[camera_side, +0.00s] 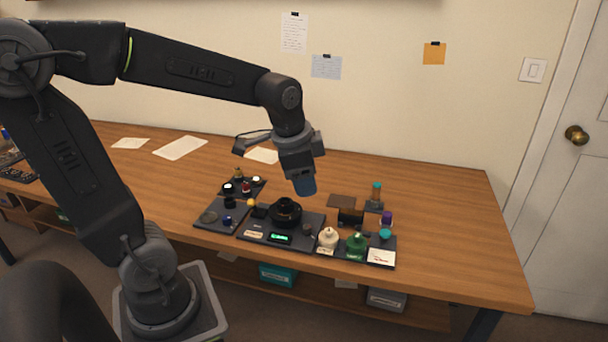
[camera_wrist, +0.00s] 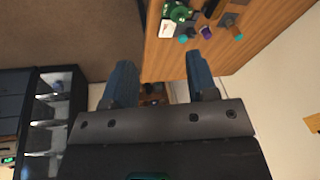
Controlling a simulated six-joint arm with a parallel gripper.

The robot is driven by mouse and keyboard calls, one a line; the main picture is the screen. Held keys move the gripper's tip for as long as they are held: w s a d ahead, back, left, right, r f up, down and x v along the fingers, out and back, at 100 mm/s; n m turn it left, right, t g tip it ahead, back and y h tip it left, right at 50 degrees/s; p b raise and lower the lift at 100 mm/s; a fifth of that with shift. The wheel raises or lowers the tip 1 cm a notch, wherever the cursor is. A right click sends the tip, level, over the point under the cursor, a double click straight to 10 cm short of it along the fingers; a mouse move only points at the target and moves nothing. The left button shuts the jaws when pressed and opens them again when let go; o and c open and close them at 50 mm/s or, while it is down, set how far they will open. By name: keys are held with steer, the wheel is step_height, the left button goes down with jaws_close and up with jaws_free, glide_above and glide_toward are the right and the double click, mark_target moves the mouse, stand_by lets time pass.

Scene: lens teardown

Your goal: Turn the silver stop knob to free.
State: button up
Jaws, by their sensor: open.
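My gripper (camera_side: 305,187) hangs above the work trays in the side view, just above and right of a round black lens-like part (camera_side: 286,211). In the wrist view its two blue fingers (camera_wrist: 160,80) are spread apart with nothing between them. The black part sits on a dark tray (camera_side: 252,234) with a lit green display (camera_side: 281,238). A small greyish knob-like piece (camera_side: 307,229) stands right of the black part. I cannot tell whether it is the silver stop knob, nor read any knob setting. The wrist view does not show the black part clearly.
A cream bottle (camera_side: 328,238) and a green bottle (camera_side: 356,246) stand right of the display. Teal-topped (camera_side: 376,192) and purple-topped (camera_side: 387,218) items are farther right. Small parts crowd the left tray (camera_side: 207,214). The table's right side (camera_side: 455,235) is clear.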

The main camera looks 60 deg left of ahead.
steer(key=shift+w, duration=0.1)
steer(key=m+g, duration=0.3)
steer(key=m, duration=0.5)
glide_above(307, 226)
step_height(307, 226, down, 13)
steer(key=shift+h, duration=0.3)
step_height(307, 226, down, 13)
steer(key=shift+f, duration=0.15)
steer(key=c, duration=0.9)
